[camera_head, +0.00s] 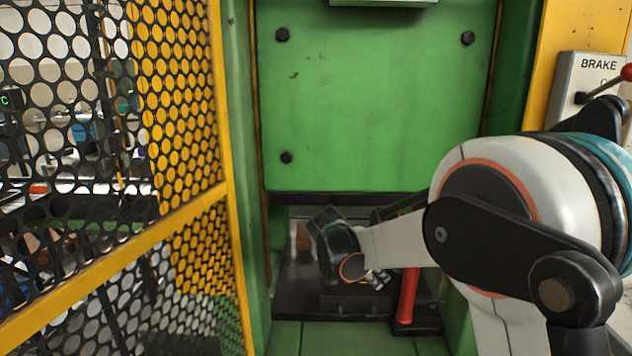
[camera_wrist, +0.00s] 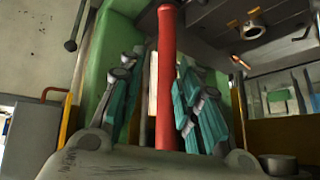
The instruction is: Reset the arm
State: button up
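My gripper shows in the wrist view (camera_wrist: 162,72) with its two teal-padded fingers spread apart. A red cylindrical bar (camera_wrist: 167,85) appears in the gap between the fingers, with a light gap to the left finger. The bar's lower end is hidden behind the gripper's palm. In the head view my arm is folded, with its dark wrist low in front of the green press-like frame. My gripper (camera_head: 377,279) is partly hidden there, close to the left of the upright red bar (camera_head: 407,296). I cannot tell whether they touch.
A large green bolted panel (camera_head: 375,95) stands above a low dark opening. A yellow-framed perforated guard (camera_head: 180,130) stands on the left. A BRAKE box (camera_head: 581,88) with a red-knobbed lever (camera_head: 604,84) is at the right, partly behind my arm.

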jog(key=s+d+r+n+y, duration=0.25)
jog(key=s+r, duration=0.25)
jog(key=s, duration=0.3)
jog(key=s+d+r+n+y, duration=0.15)
jog(key=s+r+n, duration=0.25)
jog(key=s, duration=0.4)
jog(key=s+f+n+t+y, duration=0.2)
jog(key=s+n, duration=0.4)
jog(key=s, duration=1.3)
jog(key=shift+s+d+n+t, duration=0.25)
jog(key=shift+d+n+t, duration=0.1)
jog(key=shift+d+t, duration=0.05)
